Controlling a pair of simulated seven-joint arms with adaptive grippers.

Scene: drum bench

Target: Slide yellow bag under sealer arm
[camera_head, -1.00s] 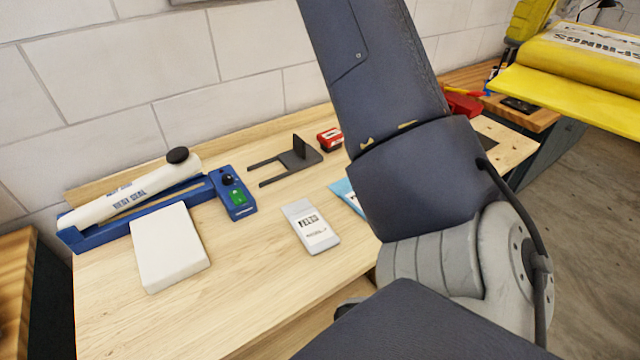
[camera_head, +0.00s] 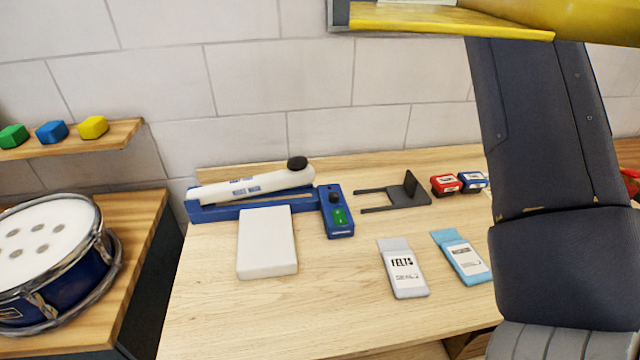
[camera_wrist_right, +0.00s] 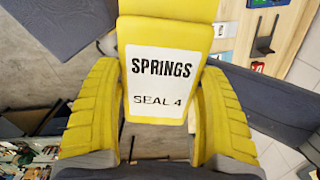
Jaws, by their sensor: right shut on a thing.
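The yellow bag (camera_wrist_right: 160,30) has a white label reading SPRINGS, SEAL 4. In the right wrist view my right gripper (camera_wrist_right: 158,72) is shut on it, one yellow finger at each side. In the head view a yellow part of the held bag (camera_head: 450,18) crosses the top right, close to the camera and cut by the frame. The sealer (camera_head: 250,205) stands on the bench at the back left, with a blue base. Its white sealer arm (camera_head: 245,184), with a black knob, is tilted up at the knob end. The bag is apart from it. My left gripper is not in view.
A white block (camera_head: 267,242) sits before the sealer. A dark forked stand (camera_head: 405,192), red box (camera_head: 445,185), blue box (camera_head: 472,181), grey bag (camera_head: 403,268) and light-blue bag (camera_head: 461,257) lie right. A drum (camera_head: 45,255) stands left. The front bench is clear.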

